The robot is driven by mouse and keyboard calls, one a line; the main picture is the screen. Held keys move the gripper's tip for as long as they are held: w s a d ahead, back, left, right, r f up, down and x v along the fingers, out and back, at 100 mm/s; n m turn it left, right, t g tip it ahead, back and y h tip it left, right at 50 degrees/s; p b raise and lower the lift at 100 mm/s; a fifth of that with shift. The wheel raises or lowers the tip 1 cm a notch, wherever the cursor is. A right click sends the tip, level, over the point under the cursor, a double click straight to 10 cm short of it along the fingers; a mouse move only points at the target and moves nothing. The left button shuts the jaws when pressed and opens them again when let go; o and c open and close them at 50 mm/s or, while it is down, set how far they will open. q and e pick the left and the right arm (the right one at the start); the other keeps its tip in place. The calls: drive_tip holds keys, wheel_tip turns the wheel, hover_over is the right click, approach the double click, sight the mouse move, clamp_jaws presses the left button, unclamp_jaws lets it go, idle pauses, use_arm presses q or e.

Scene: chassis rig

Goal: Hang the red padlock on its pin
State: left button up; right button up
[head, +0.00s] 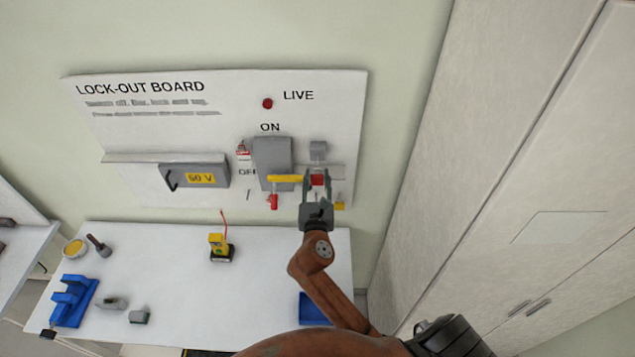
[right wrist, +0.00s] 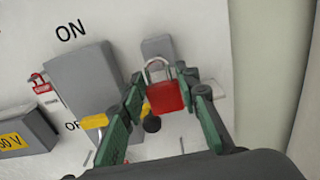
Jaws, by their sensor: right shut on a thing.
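My right gripper (head: 316,184) is raised in front of the lock-out board and shut on the red padlock (head: 317,180). In the right wrist view the padlock (right wrist: 166,96) sits between the green fingers (right wrist: 164,92), its silver shackle upward and its body upright. Thin pins stick out of the board; one (head: 248,195) shows below the OFF label, and another (right wrist: 181,146) shows below the padlock in the right wrist view. I cannot tell which pin belongs to the padlock, and the shackle does not visibly hang on one. My left gripper is out of view.
The board (head: 130,130) carries a grey switch box (head: 272,155) with a yellow handle (head: 285,178), a red item (head: 272,202) below it, and a 50 V box (head: 190,183). The white table (head: 170,265) holds a yellow meter (head: 218,245) and blue holder (head: 72,300). Cabinets stand right.

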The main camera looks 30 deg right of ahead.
drive_tip(key=shift+b+x, duration=0.9)
drive_tip(key=shift+x, duration=1.3)
drive_tip(key=shift+b+v, duration=0.85)
drive_tip(key=shift+v, duration=0.65)
drive_tip(key=shift+s+a+r+p, duration=0.2)
drive_tip(key=shift+s+a+p, duration=0.05)
drive_tip(key=shift+s+p, duration=0.1)
drive_tip(key=p+v, duration=0.1)
drive_tip(key=v, duration=0.4)
